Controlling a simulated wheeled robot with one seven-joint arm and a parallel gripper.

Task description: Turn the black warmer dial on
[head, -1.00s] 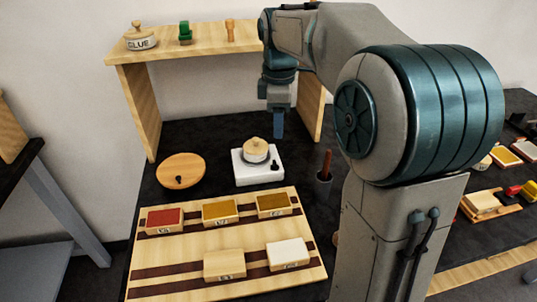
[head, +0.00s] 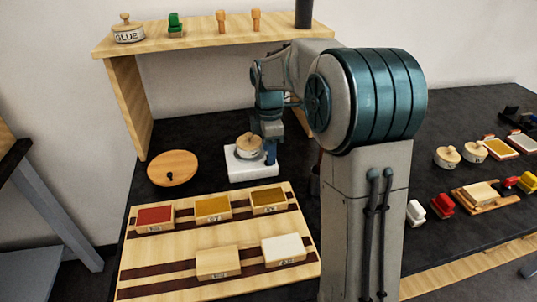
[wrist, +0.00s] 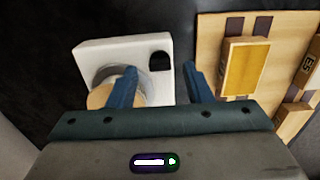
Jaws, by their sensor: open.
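The white warmer (head: 240,174) stands on the dark bench with a lidded pot (head: 249,146) on top. Its black dial (wrist: 160,60) shows in the wrist view near one corner of the warmer's top. My gripper (wrist: 161,72) is open and empty, with its blue fingers either side of the dial in that view. I cannot tell whether the fingers touch the dial. In the head view my gripper (head: 270,156) is low over the warmer's right side and hides the dial. One finger overlaps the pot in the wrist view.
A round wooden board (head: 172,166) with a dark knob lies left of the warmer. A wooden tray (head: 165,262) with several colored blocks lies in front. A wooden shelf (head: 200,44) stands behind, with a glue pot (head: 127,30) on it. A dark cup (head: 314,182) stands to the right.

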